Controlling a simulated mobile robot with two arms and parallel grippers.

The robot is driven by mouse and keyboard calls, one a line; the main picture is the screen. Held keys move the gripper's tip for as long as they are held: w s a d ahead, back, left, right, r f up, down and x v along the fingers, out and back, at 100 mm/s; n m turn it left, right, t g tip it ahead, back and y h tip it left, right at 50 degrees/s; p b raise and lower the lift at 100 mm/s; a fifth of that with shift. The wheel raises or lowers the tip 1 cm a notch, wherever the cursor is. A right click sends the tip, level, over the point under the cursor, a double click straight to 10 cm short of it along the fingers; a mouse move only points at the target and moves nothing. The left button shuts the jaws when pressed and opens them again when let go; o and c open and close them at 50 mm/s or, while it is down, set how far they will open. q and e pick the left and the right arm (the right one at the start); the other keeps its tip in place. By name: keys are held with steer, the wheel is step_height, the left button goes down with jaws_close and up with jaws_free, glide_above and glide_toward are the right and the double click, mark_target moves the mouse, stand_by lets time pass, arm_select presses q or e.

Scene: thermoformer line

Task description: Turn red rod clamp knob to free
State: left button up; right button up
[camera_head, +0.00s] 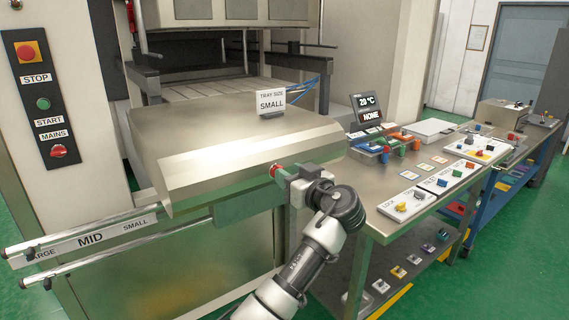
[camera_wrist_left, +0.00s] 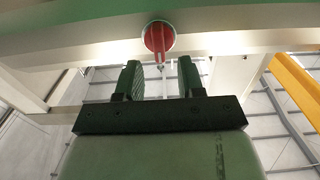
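The red rod clamp knob (camera_head: 274,170) sits at the right end of the machine's front cover in the head view. In the left wrist view the knob (camera_wrist_left: 157,36) is a round red disc with a narrow bar pointing toward my gripper. My left gripper (camera_wrist_left: 160,68) is open, with its two dark green fingers apart and nothing between them. The knob is just beyond the fingertips, roughly centred on the gap. In the head view my left gripper (camera_head: 285,175) is close to the knob and partly hides that area. My right gripper is not in view.
A steel table (camera_head: 360,205) with labelled trays and coloured parts stands right of my arm. A rail marked LARGE, MID and SMALL (camera_head: 90,238) runs along the machine's left front. A TRAY SIZE SMALL sign (camera_head: 271,103) stands on the cover. Green floor shows at the lower right.

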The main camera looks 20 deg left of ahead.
arm_select(q)
steer(key=x, duration=0.2)
steer(key=shift+w+a+p, duration=0.2)
steer(key=shift+a+p, duration=0.05)
steer(key=shift+p, duration=0.05)
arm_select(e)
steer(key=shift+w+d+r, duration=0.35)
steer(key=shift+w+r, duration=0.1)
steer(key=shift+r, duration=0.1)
arm_select(q)
jaws_close()
